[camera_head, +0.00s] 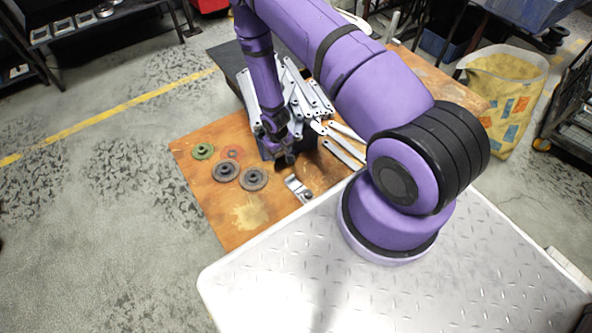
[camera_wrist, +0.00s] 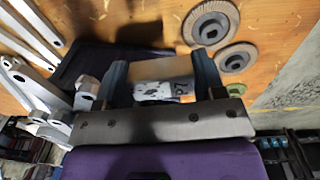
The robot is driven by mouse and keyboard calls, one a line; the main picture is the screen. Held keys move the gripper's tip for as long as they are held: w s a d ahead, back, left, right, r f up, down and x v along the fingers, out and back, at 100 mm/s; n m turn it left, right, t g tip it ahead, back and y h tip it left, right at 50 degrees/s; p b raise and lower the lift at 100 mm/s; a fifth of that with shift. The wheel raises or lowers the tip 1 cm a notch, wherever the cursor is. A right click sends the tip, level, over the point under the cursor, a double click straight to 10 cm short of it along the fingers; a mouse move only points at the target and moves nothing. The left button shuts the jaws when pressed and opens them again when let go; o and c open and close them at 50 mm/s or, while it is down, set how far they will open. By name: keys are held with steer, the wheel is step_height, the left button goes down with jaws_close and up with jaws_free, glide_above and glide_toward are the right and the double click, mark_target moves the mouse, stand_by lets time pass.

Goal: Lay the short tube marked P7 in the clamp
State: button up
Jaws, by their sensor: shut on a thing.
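My gripper (camera_head: 284,157) hangs low over the wooden table, seen from behind and above in the head view. In the wrist view its two dark fingers (camera_wrist: 162,78) are shut on a short whitish tube (camera_wrist: 155,91) with dark marks, one like a 7, so it looks like the P7 tube. It lies crosswise between the fingers; its ends are hidden. In the head view the tube cannot be made out. A small metal fixture (camera_head: 294,186) with a dark knob, possibly the clamp, stands near the table's front edge, right of and nearer than my gripper.
Galvanized brackets (camera_head: 310,98) are piled behind and right of my gripper, with long strips (camera_head: 345,153) reaching forward. Grinding discs (camera_head: 253,179) and a green disc (camera_head: 202,151) lie to the left. The table's front left (camera_head: 218,205) is clear. A yellow bag (camera_head: 510,85) stands at right.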

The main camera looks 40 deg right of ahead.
glide_above(296, 186)
steer(key=shift+n, duration=0.3)
step_height(296, 186, down, 10)
steer(key=shift+f, duration=0.25)
steer(key=shift+a+f, duration=0.1)
steer(key=shift+f, duration=3.15)
steer(key=o, duration=1)
step_height(296, 186, up, 11)
steer(key=shift+f, duration=0.1)
